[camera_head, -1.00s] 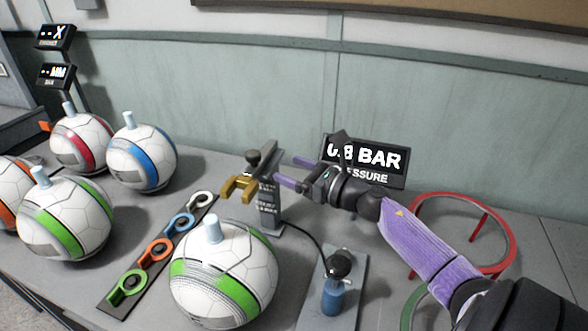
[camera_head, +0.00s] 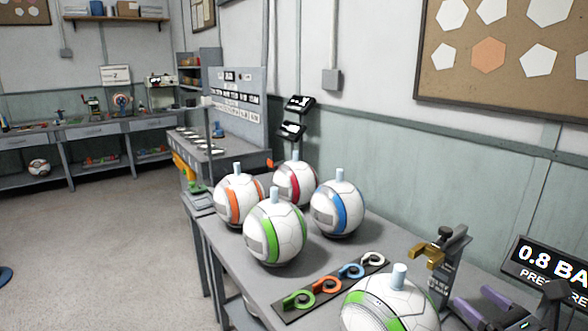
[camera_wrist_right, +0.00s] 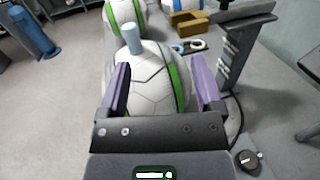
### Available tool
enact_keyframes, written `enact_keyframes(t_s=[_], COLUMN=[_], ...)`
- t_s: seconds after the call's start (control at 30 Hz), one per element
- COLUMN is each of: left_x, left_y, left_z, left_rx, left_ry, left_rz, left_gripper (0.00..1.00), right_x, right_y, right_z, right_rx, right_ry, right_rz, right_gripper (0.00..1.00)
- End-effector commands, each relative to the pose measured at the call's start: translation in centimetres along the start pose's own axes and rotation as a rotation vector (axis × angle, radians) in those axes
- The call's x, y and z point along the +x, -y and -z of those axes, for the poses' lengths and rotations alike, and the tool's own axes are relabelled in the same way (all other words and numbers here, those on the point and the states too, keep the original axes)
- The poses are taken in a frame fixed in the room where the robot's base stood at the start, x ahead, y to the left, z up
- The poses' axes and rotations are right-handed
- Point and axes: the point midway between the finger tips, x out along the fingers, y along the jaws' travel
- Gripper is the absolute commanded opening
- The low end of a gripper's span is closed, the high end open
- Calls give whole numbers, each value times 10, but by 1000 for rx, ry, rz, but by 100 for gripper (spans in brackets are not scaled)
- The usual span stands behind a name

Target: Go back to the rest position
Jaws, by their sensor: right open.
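My right gripper (camera_head: 482,304) is at the lower right of the head view, with its two purple fingers apart and empty. It is to the right of the nearest white ball with a green band (camera_head: 385,312), which has a pale blue plug on top. In the right wrist view this ball (camera_wrist_right: 150,80) shows beyond and between the fingers of the gripper (camera_wrist_right: 160,85). The press post (camera_head: 450,265) with its brass clamp stands just behind the gripper. The rest of my right arm is mostly cut off. My left gripper is in neither view.
Several balls stand further left on the table, with orange, red, blue (camera_head: 338,210) and green (camera_head: 274,235) bands. A strip with coloured hooks (camera_head: 330,288) lies before them. A pressure display (camera_head: 545,272) reading 0.8 stands at the right. Open floor (camera_head: 90,250) is at the left.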

Motion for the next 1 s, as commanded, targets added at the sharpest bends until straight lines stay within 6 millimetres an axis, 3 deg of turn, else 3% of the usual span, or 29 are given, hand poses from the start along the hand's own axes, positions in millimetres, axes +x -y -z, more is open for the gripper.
enact_keyframes(t_s=[0.37, 0.57, 0.77, 1.0], left_x=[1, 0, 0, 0], left_y=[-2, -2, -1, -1], left_z=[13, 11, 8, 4], left_rx=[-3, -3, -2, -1], left_ry=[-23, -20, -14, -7], left_rz=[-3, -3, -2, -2], left_gripper=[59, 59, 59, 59], right_x=[-3, -17, -52, -114], right_y=[-18, -35, -71, -149], right_z=[15, 41, 90, 144], right_rx=[451, 911, 1533, 2163], right_ry=[94, 158, 206, 207], right_rz=[176, 364, 683, 1208], right_gripper=[84, 84, 84, 84])
